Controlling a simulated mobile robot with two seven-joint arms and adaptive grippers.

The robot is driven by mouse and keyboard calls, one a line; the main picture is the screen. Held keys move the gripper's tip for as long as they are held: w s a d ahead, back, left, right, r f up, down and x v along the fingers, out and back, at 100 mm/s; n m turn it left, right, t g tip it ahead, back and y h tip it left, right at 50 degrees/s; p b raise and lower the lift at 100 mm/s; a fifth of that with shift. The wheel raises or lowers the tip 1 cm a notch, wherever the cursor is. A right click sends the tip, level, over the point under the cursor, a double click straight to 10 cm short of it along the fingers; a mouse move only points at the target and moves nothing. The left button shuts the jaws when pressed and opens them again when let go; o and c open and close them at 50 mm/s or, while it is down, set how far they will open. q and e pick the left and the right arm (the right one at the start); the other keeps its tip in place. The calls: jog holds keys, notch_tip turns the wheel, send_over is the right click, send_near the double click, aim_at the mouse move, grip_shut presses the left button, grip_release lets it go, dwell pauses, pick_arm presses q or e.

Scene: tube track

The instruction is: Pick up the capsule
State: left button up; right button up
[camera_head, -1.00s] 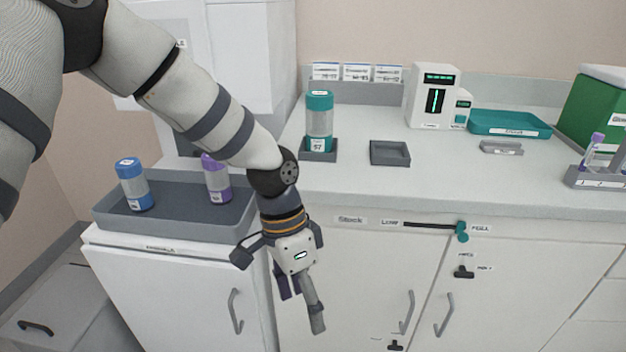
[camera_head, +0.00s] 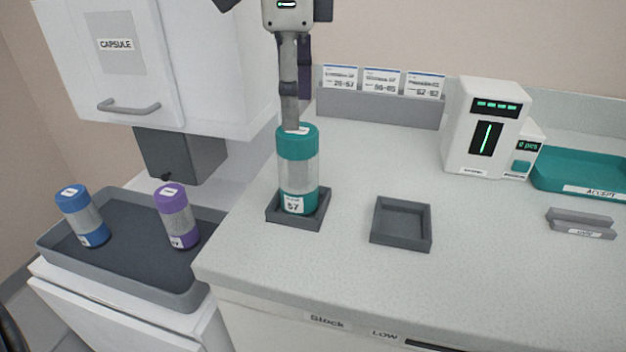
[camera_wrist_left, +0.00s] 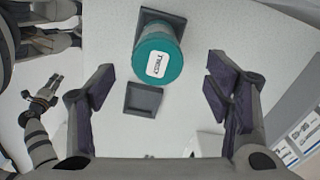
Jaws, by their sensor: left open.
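A teal-capped capsule (camera_head: 298,170) with a clear middle and a label reading 57 stands upright in a small dark holder (camera_head: 298,222) on the counter. A blue-capped capsule (camera_head: 84,216) and a purple-capped capsule (camera_head: 177,217) stand in a grey tray (camera_head: 180,297) at the left. My left gripper (camera_head: 298,112) is open, pointing down above the teal capsule; one finger overlaps its top in the head view. In the left wrist view the teal lid (camera_wrist_left: 158,60) lies between and beyond the spread fingers, with nothing gripped. Part of my right gripper (camera_wrist_left: 42,96) shows there at the left.
An empty dark square holder (camera_head: 401,224) sits right of the teal capsule. A white device (camera_head: 485,130), a teal tray (camera_head: 580,172) and a small grey stand (camera_head: 582,224) are farther right. A card rack (camera_head: 382,106) stands behind. The front counter is clear.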

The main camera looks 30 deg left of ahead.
aim_at(298, 139)
pick_arm(q)
jog(key=f, duration=0.9)
jog(key=shift+d+f, duration=0.2)
jog(key=shift+f, duration=0.1)
jog(key=c, duration=1.4)
jog(key=shift+r, duration=0.15)
jog(key=shift+r, duration=0.2)
notch_tip(298, 139, up, 3)
jog(key=shift+s+d, duration=0.15)
jog(key=s+d+r, duration=0.2)
jog(key=s+r, duration=0.1)
jog(key=s, duration=0.1)
jog(key=s+d+r, duration=0.5)
jog(key=s+r, duration=0.1)
jog(key=s, duration=0.1)
jog(key=shift+s+d+r, duration=0.15)
jog(key=shift+s+r, duration=0.05)
jog(key=shift+s, duration=0.15)
